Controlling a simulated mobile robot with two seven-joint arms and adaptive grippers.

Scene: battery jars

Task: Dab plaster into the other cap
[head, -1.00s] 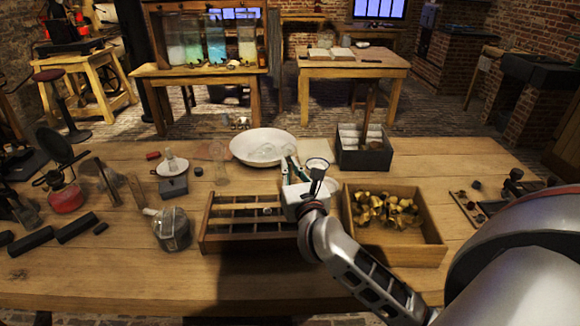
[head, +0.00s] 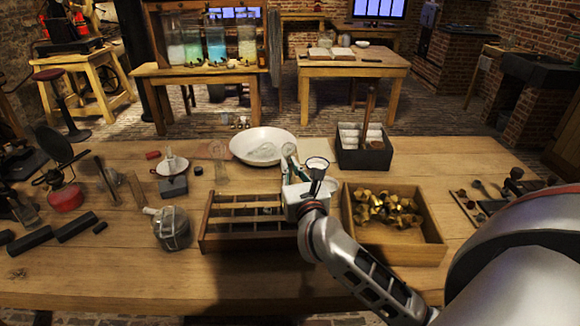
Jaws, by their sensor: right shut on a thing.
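My right gripper (head: 290,160) reaches over the bench between the slatted wooden rack and the tray of brass pieces. Its greenish fingers point away from me, close to the near right rim of a wide white bowl (head: 240,151). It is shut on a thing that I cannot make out. A small white cup with a dark rim (head: 317,163) shows just right of the fingers; whether they touch it I cannot tell. Brass pieces (head: 385,208) lie heaped in a wooden tray (head: 432,222). Neither plaster nor the other cap can be told for certain. My left gripper is out of view.
The slatted rack (head: 207,222) stands left of my wrist. A dark box with white compartments (head: 362,160) stands behind the brass tray. A glass jar (head: 172,228), dark rods (head: 78,227) and a small scale-like stand (head: 173,186) are left. The front of the bench (head: 150,285) is clear.

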